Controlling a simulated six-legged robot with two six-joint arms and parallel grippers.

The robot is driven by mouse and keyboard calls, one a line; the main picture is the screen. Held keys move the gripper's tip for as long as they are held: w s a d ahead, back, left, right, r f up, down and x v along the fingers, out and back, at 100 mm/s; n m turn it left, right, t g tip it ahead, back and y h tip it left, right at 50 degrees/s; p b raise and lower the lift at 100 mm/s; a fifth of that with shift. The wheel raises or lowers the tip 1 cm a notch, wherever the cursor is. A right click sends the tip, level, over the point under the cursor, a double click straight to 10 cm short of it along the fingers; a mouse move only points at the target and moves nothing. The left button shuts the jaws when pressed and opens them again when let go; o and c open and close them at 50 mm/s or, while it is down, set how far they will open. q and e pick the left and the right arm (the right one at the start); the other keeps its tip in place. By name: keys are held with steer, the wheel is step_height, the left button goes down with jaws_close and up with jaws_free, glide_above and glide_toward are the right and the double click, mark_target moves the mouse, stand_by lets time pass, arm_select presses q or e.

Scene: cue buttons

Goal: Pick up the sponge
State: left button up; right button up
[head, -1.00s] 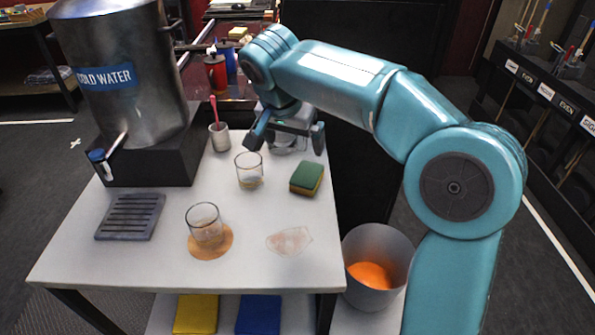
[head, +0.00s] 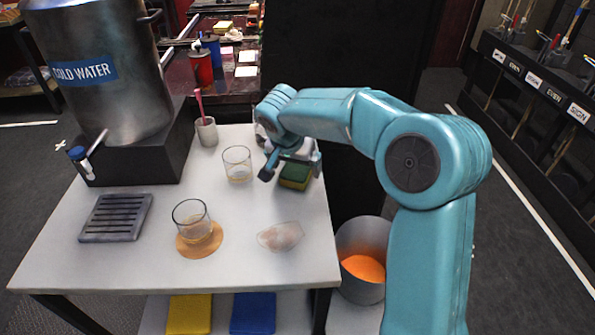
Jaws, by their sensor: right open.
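The sponge (head: 295,176), green on top with a yellow underside, lies on the white table (head: 130,262) near its right edge. My right gripper (head: 291,172) is open and directly over the sponge, with one dark finger to the left of it and the other to its right. The gripper hides the far part of the sponge. I cannot tell whether the fingers touch it. My left gripper is not in view.
A glass (head: 237,164) stands just left of the gripper. Another glass (head: 192,221) stands on a round coaster (head: 207,246). The water dispenser (head: 90,70) is at left; a bin (head: 362,232) stands right of the table.

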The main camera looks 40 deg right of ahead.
mark_target(296, 170)
steer(key=shift+x, duration=0.8)
steer(key=c, duration=1.2)
step_height(296, 170, up, 20)
steer(key=p, duration=0.4)
